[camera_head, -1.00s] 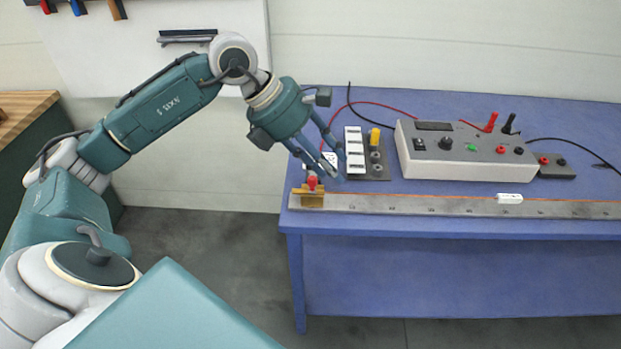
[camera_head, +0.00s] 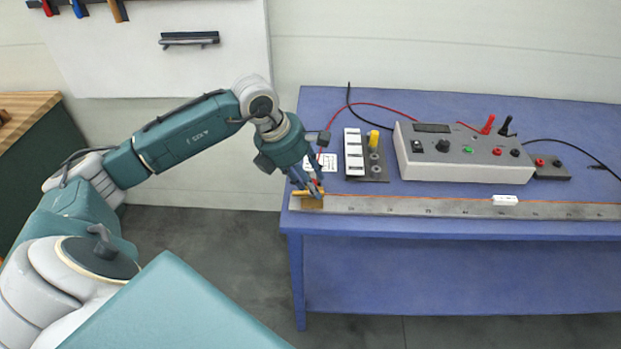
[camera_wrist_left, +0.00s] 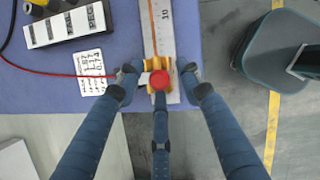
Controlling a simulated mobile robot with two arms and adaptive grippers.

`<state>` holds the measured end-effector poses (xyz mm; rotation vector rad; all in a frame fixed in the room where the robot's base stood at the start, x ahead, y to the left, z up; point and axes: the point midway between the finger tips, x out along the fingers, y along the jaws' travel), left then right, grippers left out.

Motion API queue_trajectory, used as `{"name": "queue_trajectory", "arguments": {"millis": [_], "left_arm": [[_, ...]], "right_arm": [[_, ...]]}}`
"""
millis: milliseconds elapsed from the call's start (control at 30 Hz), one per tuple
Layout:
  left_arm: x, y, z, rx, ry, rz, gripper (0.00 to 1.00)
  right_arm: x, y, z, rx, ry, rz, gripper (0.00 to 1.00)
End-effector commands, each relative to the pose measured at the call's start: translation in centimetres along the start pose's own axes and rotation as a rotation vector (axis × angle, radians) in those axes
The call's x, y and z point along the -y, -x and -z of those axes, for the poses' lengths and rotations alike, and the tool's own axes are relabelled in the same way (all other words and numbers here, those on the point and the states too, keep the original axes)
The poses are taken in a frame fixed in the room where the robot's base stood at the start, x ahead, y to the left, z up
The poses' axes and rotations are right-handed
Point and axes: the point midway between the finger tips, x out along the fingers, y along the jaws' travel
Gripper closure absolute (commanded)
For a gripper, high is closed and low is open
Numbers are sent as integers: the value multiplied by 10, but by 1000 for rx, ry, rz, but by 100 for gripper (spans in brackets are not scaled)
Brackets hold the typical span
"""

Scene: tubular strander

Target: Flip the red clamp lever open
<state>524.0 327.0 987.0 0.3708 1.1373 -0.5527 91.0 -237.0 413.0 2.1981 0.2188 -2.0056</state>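The red clamp lever (camera_wrist_left: 160,80) shows its round red top in the left wrist view, on a brass clamp (camera_wrist_left: 165,62) at the end of a metal ruler bar (camera_wrist_left: 162,28). In the head view the brass clamp (camera_head: 311,203) sits at the bar's left end, and the lever is mostly hidden by my fingers. My left gripper (camera_wrist_left: 159,84) is open, with one finger on each side of the clamp and the third finger just below the red top. I cannot tell whether that third finger touches it. My right gripper is not in view.
The blue table (camera_head: 440,214) ends just left of the clamp. Behind the bar are a white label card (camera_head: 327,162), a block with a yellow post (camera_head: 374,140), and a grey control box (camera_head: 465,152) with cables. A white slider (camera_head: 505,200) sits farther right on the bar.

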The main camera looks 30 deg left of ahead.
Motion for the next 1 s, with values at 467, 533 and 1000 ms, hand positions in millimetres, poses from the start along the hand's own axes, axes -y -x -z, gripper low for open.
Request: {"name": "queue_trajectory", "arguments": {"millis": [467,533,1000], "left_arm": [[0,-3,0,1,0,1,95],[1,-3,0,1,0,2,100],[15,2,-13,-23,27,74,100]], "right_arm": [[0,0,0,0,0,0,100],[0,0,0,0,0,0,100],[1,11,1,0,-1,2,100]]}}
